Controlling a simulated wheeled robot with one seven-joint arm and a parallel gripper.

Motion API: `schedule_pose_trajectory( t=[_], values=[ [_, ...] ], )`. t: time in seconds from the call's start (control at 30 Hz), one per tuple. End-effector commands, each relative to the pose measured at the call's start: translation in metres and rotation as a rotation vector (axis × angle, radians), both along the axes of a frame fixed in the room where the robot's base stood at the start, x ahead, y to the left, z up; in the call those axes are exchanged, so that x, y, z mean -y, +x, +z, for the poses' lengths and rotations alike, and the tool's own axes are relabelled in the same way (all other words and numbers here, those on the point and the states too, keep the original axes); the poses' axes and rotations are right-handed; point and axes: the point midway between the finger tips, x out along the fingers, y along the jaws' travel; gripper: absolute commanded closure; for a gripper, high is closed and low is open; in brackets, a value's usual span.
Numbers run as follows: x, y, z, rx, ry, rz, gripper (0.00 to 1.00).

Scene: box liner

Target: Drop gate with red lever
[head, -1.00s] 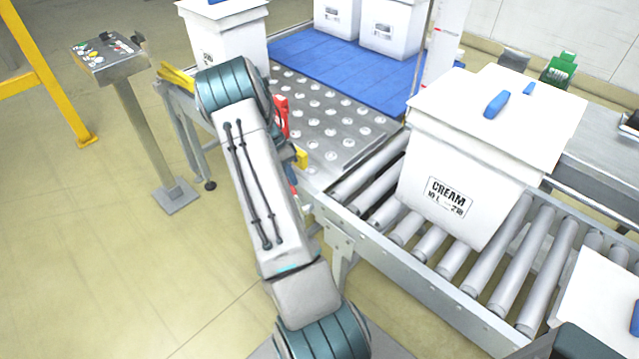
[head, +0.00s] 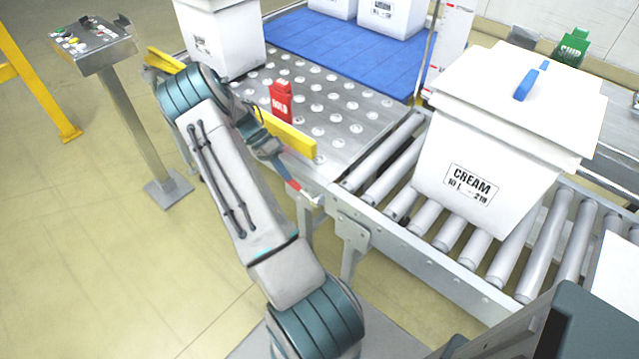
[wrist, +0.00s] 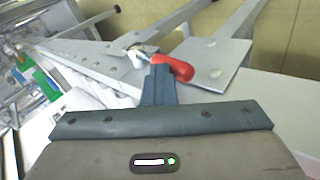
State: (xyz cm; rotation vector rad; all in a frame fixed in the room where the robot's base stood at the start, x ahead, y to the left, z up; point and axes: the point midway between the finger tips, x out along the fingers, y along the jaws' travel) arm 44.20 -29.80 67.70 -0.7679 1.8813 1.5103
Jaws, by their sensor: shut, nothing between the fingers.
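The red lever (head: 294,185) sticks out at the near corner of the ball table. It also shows in the wrist view (wrist: 174,66), a red grip on a metal shaft. My gripper (head: 282,171) is shut and empty. Its fingertips (wrist: 160,72) are right at the red grip; I cannot tell whether they touch it. The yellow gate bar (head: 290,133) stands along the table's near-left edge, its middle hidden by my arm. A red HOLD sign (head: 281,102) stands behind the bar.
A white CREAM box (head: 490,165) sits on the roller conveyor (head: 452,236) at right. Another white box (head: 225,40) stands on the ball table (head: 345,110). A control pedestal (head: 95,45) stands at left.

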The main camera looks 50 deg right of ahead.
Motion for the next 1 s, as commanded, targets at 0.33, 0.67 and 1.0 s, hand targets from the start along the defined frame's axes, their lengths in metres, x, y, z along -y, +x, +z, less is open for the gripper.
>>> schedule_pose_trajectory(
  t=[0.33,0.67,1.0],
  values=[
    [0.008,-0.005,-0.005,-0.003,-0.008,-0.007,1.00],
    [0.002,-0.009,0.023,0.000,-0.008,-0.011,1.00],
    [-0.011,0.036,0.067,0.006,-0.005,-0.001,1.00]
  ],
)
